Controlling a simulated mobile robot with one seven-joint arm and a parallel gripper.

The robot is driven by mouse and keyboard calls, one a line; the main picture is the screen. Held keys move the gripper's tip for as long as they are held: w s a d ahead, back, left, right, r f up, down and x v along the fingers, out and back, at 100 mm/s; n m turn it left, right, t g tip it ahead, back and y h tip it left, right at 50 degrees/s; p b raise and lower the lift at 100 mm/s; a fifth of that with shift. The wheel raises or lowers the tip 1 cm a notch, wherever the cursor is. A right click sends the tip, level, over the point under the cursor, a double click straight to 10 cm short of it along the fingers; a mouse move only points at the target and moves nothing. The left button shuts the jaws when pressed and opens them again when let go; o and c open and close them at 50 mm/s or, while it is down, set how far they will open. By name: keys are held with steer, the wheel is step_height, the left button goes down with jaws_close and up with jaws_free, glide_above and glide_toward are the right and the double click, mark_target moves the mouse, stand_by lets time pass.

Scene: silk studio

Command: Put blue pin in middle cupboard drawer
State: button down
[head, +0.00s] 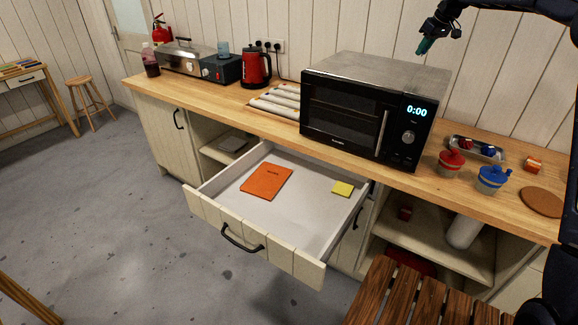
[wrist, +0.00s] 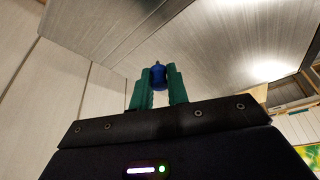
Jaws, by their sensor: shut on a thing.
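My gripper (head: 426,44) is raised above the right back of the microwave in the head view. In the wrist view the green fingers of my gripper (wrist: 158,90) are shut on a small blue pin (wrist: 158,75), which shows between their tips. The pin cannot be made out in the head view. The cupboard drawer (head: 312,215) is pulled open below the worktop, left of the microwave's front. An orange booklet (head: 266,181) and a yellow pad (head: 342,189) lie in it, with bare floor around them. My gripper is well above and to the right of the drawer.
A black microwave (head: 345,113) stands on the worktop between my gripper and the drawer. A metal tray (head: 474,150), a red pot (head: 450,164) and a blue pot (head: 492,180) stand right of it. A slatted wooden seat (head: 400,300) is at the front right.

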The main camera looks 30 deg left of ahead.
steer(key=s+a+r+n+g, duration=0.1)
steer(key=s+a+n, duration=0.4)
steer(key=s, duration=0.9)
steer(key=n+g, duration=0.4)
steer(key=n, duration=0.4)
glide_above(322, 217)
steer(key=d, duration=0.1)
step_height(322, 217, down, 30)
steer(key=f, duration=2.1)
steer(key=shift+w+d, duration=0.15)
steer(key=shift+w, duration=0.2)
steer(key=c, duration=1.4)
jaws_free()
steer(key=shift+o, duration=0.2)
